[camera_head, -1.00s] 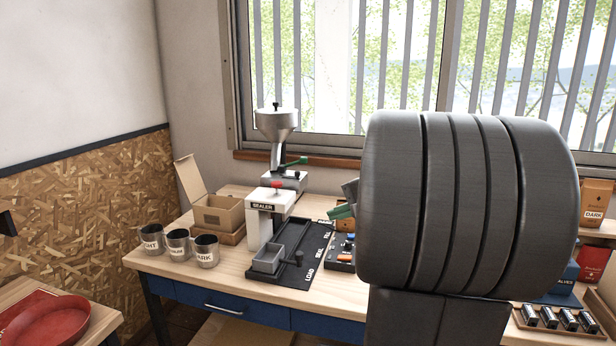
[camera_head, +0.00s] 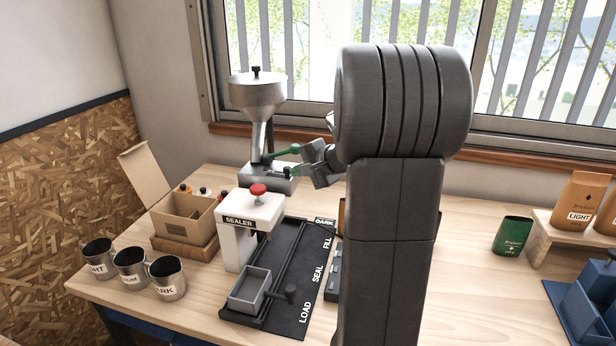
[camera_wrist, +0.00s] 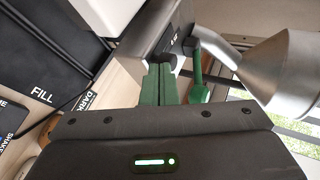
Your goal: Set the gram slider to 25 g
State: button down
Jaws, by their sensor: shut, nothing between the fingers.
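The metal hopper machine (camera_head: 257,96) stands at the back of the bench, with a grey base block (camera_head: 250,178) and a green-handled lever (camera_head: 285,152). My gripper (camera_head: 288,171) is at the right side of this block, below the lever. In the wrist view my green fingers (camera_wrist: 158,84) are together and empty, their tips close to a dark strip with small white marks (camera_wrist: 174,38) on the block. A dark rounded piece, perhaps the gram slider, is at the fingertips; contact and its setting cannot be read. The lever handle (camera_wrist: 198,88) hangs just right of the fingers.
The white sealer (camera_head: 252,226) with a red knob and the black track (camera_head: 306,290) are in front of the machine. An open carton (camera_head: 185,214) and labelled metal cups (camera_head: 130,268) are at left. A green bag (camera_head: 512,235) stands at right. My arm hides part of the bench.

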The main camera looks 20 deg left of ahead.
jog(key=shift+s, duration=0.1)
jog(key=a, duration=0.5)
jog(key=shift+s+a, duration=0.15)
jog(key=shift+a, duration=0.15)
dwell(0.3)
